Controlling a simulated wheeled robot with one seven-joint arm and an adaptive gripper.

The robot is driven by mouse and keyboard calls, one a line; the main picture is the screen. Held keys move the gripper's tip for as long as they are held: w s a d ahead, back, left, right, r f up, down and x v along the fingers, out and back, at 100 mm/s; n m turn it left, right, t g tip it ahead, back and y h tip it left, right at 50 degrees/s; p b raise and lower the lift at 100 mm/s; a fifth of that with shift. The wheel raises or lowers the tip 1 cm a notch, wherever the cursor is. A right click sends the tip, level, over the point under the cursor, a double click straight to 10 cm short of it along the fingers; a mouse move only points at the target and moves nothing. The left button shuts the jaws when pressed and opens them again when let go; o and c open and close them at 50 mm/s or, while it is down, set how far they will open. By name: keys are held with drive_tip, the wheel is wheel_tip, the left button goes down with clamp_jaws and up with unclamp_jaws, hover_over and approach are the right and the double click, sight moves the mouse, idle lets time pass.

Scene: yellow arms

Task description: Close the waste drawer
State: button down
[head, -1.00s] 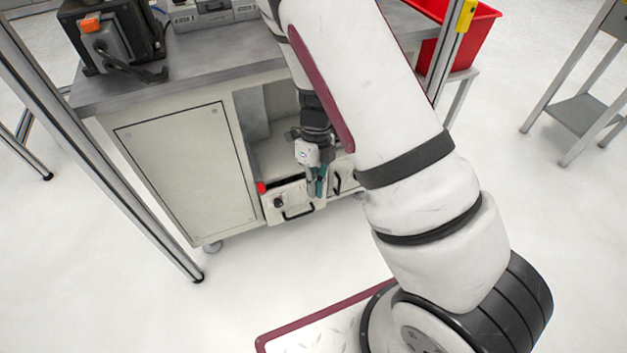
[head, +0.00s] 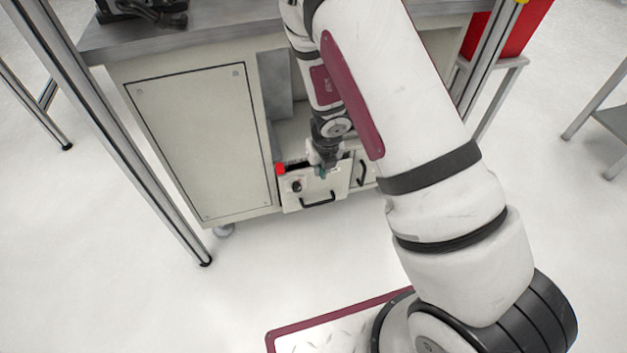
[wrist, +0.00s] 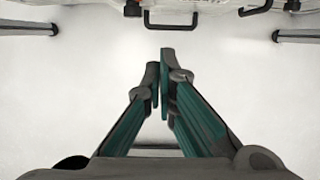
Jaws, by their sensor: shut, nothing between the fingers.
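A pale drawer front (head: 330,188) with a black handle (head: 318,200) and a dark knob sits low in the cabinet, beneath an open bay. It stands out from the cabinet, with a dark gap along its top edge. My gripper (head: 321,173) is at the top of this front, right of the knob; I cannot tell whether it touches. In the wrist view my gripper (wrist: 160,75) has its green-padded fingers together and empty. Two black handles show beyond the fingertips, the nearer one (wrist: 170,26) at top centre. No label is readable.
A second front with a black handle (head: 361,172) is just to the right. A red piece (head: 280,169) is at the drawer's left corner. A metal post (head: 130,150) stands left of the cabinet (head: 195,145). The white floor in front is clear.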

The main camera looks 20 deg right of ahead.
sight(313, 174)
drive_tip(key=shift+w+d+f+b, duration=0.1)
drive_tip(key=shift+w+f+b, duration=0.5)
drive_tip(key=shift+w+f, duration=0.8)
drive_tip(key=shift+w+a+f+b, duration=0.1)
drive_tip(key=shift+w+f+b, duration=0.6)
drive_tip(key=shift+f, duration=1.25)
drive_tip(key=shift+w+d+f+b, duration=0.1)
drive_tip(key=shift+w+f+b, duration=0.35)
drive_tip(key=shift+w+f, duration=1)
drive_tip(key=shift+s+f, duration=0.2)
drive_tip(key=shift+s, duration=0.05)
